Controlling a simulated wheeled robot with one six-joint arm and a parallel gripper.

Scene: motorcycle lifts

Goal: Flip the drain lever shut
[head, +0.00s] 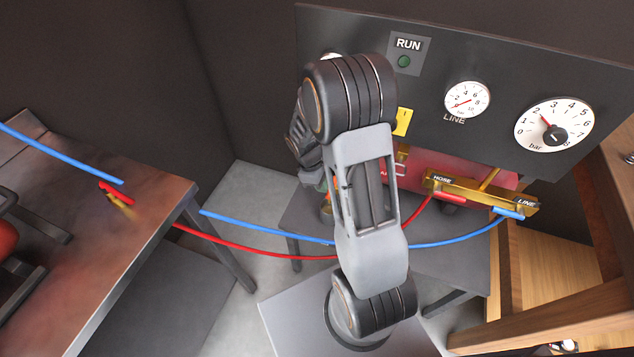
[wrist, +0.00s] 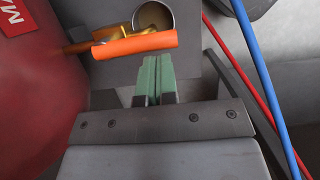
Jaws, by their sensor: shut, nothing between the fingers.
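The drain lever (wrist: 135,47) has an orange handle lying crosswise in the wrist view, just beyond my fingertips. Brass valve parts (wrist: 112,33) show behind it, next to the red tank (wrist: 30,80). My gripper (wrist: 153,62) has green fingertips pressed together with nothing between them. The tips end at the handle's near edge, right of its middle; I cannot tell whether they touch it. In the head view my arm hides most of the gripper and valve, and only a small bit of orange (head: 326,203) shows at its left side.
A round cup-like opening (wrist: 153,17) lies beyond the lever. Blue (head: 265,226) and red hoses (head: 250,247) sag across the room from a brass manifold (head: 470,192). A dark panel (head: 570,75) with gauges stands behind. A workbench (head: 90,220) is at left, wooden shelving (head: 590,210) at right.

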